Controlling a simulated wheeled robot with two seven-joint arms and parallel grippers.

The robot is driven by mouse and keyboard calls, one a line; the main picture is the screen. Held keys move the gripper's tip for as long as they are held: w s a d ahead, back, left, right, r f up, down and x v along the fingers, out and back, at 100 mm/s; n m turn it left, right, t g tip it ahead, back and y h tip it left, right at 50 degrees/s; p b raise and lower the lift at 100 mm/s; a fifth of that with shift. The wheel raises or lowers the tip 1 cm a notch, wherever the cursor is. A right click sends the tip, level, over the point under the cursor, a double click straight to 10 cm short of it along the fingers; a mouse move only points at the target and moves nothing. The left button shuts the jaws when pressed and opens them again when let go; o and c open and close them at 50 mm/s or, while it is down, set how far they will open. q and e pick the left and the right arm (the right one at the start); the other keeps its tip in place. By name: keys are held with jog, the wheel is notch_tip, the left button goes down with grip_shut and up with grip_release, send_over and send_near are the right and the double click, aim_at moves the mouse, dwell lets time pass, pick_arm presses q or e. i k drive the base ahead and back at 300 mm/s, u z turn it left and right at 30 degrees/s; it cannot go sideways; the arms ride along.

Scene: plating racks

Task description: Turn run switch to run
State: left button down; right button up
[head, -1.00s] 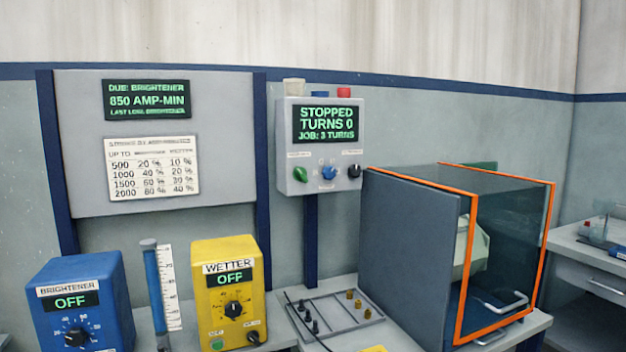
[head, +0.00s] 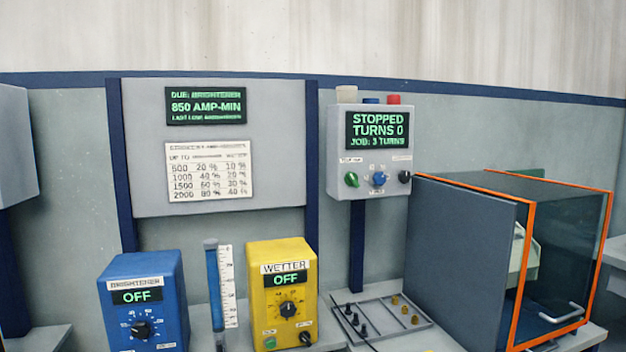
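A grey control box (head: 339,150) is mounted on a dark blue post in the head view, right of centre. Its screen (head: 377,131) reads STOPPED, TURNS 0, JOB: 3 TURNS. Below the screen are a green knob (head: 351,180), a blue knob (head: 379,179) and a black knob (head: 405,177). The small labels by the knobs are too blurred to read surely, so I cannot tell which is the run switch. Neither of my grippers is in view.
A blue BRIGHTENER box (head: 168,285) and a yellow WETTER box (head: 259,258), both reading OFF, stand on the bench. An orange-framed enclosure (head: 462,240) stands at right. A grey tray (head: 408,330) with several small pegs lies between. A grey board (head: 150,150) hangs behind.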

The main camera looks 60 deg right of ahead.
aim_at(351, 179)
jog(key=i, duration=0.55)
jog(key=z, duration=0.95)
